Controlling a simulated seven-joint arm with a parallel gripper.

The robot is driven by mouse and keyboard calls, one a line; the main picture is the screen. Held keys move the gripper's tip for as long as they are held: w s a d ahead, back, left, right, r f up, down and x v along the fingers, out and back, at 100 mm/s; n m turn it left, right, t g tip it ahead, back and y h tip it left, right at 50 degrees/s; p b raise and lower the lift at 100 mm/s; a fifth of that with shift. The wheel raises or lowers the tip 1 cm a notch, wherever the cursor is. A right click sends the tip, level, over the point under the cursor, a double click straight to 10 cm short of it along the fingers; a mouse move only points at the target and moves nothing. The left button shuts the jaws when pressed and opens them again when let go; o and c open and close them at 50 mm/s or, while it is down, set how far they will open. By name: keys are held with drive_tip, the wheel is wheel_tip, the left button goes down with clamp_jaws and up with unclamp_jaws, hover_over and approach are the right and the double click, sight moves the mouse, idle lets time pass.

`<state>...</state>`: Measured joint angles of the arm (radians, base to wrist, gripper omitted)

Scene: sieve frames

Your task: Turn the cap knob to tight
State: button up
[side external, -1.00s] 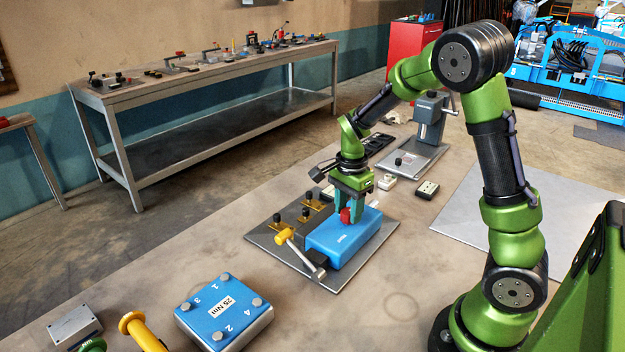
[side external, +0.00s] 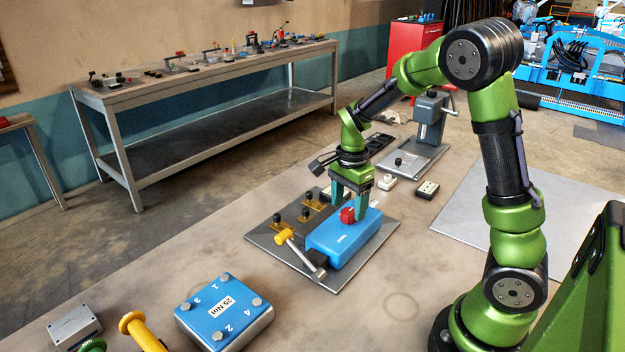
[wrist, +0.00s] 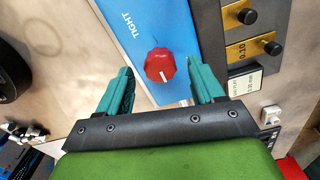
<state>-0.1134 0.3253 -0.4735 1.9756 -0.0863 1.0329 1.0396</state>
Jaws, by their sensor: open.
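The red cap knob (side external: 347,215) sits on top of the blue block (side external: 335,245). In the wrist view the knob (wrist: 160,66) shows a white pointer line, and the blue face (wrist: 160,25) carries the word TIGHT, up and left of the knob. The pointer line runs toward the lower right, away from that word. My gripper (side external: 350,207) is open, with teal fingers on either side of the knob. In the wrist view the gripper (wrist: 162,88) shows clear gaps between the knob and both fingers, so it holds nothing.
The block stands on a grey plate (side external: 372,256) with a yellow-handled lever (side external: 300,252) and black knobs on brass tags (side external: 305,213) beside it. A blue 25 Nm block (side external: 224,311) lies nearer the camera. A press stand (side external: 428,130) is behind. Bare table lies right of the plate.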

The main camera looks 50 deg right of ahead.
sight(348, 211)
wheel_tip(348, 211, up, 15)
drive_tip(key=shift+r, duration=0.2)
idle(0.3)
drive_tip(key=s+a+n+t+y, duration=0.2)
drive_tip(key=s+a+n+t, duration=0.5)
drive_tip(key=s+a+n, duration=0.5)
drive_tip(key=a+n, duration=0.2)
drive_tip(key=n, duration=0.2)
drive_tip(key=shift+f, duration=0.25)
